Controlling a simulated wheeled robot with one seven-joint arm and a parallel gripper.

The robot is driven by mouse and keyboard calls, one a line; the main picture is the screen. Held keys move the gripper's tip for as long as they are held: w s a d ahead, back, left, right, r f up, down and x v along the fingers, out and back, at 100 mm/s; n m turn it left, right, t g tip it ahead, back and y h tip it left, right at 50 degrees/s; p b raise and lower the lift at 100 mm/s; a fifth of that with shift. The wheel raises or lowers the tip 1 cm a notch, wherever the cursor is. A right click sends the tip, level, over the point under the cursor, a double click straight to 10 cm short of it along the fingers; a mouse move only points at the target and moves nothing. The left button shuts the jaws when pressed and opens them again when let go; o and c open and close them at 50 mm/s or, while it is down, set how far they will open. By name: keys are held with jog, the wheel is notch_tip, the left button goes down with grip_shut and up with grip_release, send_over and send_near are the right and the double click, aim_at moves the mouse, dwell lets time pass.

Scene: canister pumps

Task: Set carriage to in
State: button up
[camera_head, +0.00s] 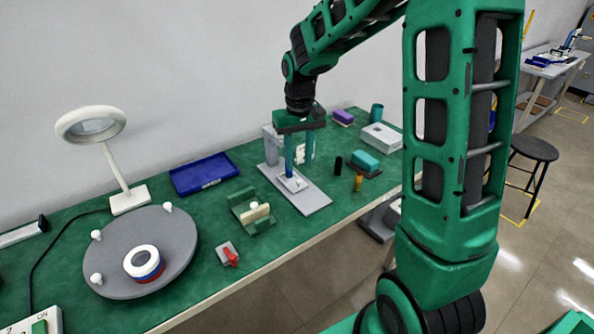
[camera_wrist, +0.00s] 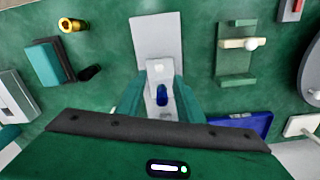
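A pale grey carriage block (camera_head: 294,184) with a blue knob sits on a longer grey base plate (camera_head: 314,199) near the middle of the bench. In the wrist view the carriage (camera_wrist: 158,66) lies between the finger tips, with the blue knob (camera_wrist: 162,95) standing up from it and the bare plate (camera_wrist: 157,35) stretching beyond. My gripper (camera_head: 299,170) points down over the carriage. Its two teal fingers (camera_wrist: 160,84) stand apart, one on each side of the knob, with a visible gap. A grey upright at the plate's far end is partly hidden behind the gripper.
A green fixture with a cream bar (camera_head: 255,214) and a red-handled switch (camera_head: 229,256) stand to the left, before a round turntable (camera_head: 178,240). A blue tray (camera_head: 204,174) lies behind. A black cylinder (camera_head: 338,166), brass cylinder (camera_head: 358,182) and teal block (camera_head: 366,159) stand right.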

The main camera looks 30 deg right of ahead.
jog(key=shift+r, duration=2.55)
